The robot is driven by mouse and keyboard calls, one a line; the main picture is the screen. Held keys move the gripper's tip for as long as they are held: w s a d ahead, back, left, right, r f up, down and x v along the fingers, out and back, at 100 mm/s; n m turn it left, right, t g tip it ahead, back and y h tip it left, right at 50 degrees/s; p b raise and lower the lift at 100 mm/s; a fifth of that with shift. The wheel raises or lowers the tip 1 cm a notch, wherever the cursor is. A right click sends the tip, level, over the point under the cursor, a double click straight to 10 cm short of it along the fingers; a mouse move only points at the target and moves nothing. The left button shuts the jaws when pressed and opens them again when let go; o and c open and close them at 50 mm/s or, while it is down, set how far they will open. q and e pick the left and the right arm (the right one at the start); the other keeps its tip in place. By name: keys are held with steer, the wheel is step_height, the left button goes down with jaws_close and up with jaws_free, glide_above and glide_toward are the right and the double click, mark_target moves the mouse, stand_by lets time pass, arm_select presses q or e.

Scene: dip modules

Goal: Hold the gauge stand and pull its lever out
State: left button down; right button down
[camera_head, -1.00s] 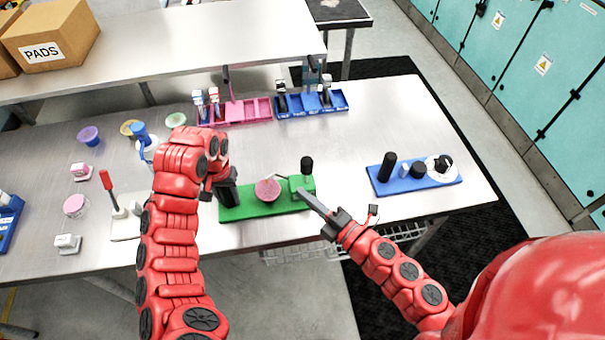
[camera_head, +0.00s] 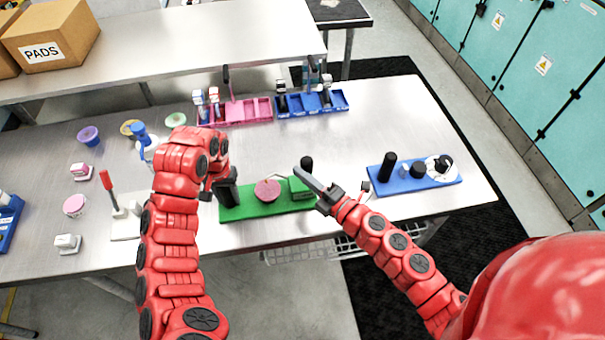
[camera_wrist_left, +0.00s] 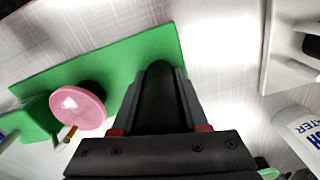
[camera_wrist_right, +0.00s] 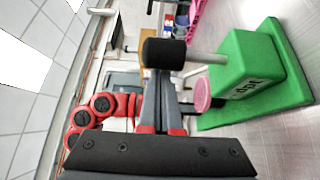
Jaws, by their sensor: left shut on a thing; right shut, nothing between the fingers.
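The gauge stand has a green base (camera_head: 262,209) with a black post (camera_head: 229,193), a pink disc (camera_head: 267,190) and a green block (camera_head: 300,187). A lever with a black knob (camera_head: 306,162) sticks out of the block; its metal rod (camera_wrist_right: 206,58) shows in the right wrist view. My left gripper (camera_wrist_left: 160,95) is shut on the black post, which rises from the base's left end. My right gripper (camera_head: 303,172) is shut and empty, its fingertips right at the knob. The knob (camera_wrist_right: 164,54) overlaps the fingertips in the right wrist view; I cannot tell whether they touch.
A blue base (camera_head: 430,181) with black and white parts stands to the right. Pink (camera_head: 250,110) and blue (camera_head: 335,103) trays lie behind. A white stand with a red handle (camera_head: 106,180) is at the left. The table between stand and trays is clear.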

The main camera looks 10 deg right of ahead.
mark_target(311, 168)
steer(key=shift+d, duration=0.1)
steer(key=shift+d+m, duration=0.2)
steer(key=shift+m, duration=0.1)
steer(key=shift+d+r+m+t+y, duration=0.1)
steer(key=shift+d+m+t+y, duration=0.1)
steer(key=shift+m+t+y, duration=0.1)
steer(key=shift+d+m+t, duration=0.9)
steer(key=shift+d+m, duration=0.2)
steer(key=shift+m, duration=0.4)
steer(key=shift+d+f+m+t+h, duration=0.25)
steer(key=shift+d+m+t, duration=0.4)
steer(key=shift+m, duration=0.55)
steer(key=shift+d+f+m+t+h, duration=0.15)
steer(key=shift+d+f+m+t, duration=0.15)
steer(key=shift+d+m+t, duration=0.65)
steer(key=shift+a+m, duration=0.25)
steer(key=shift+a, duration=0.2)
steer(key=shift+a+r, duration=0.1)
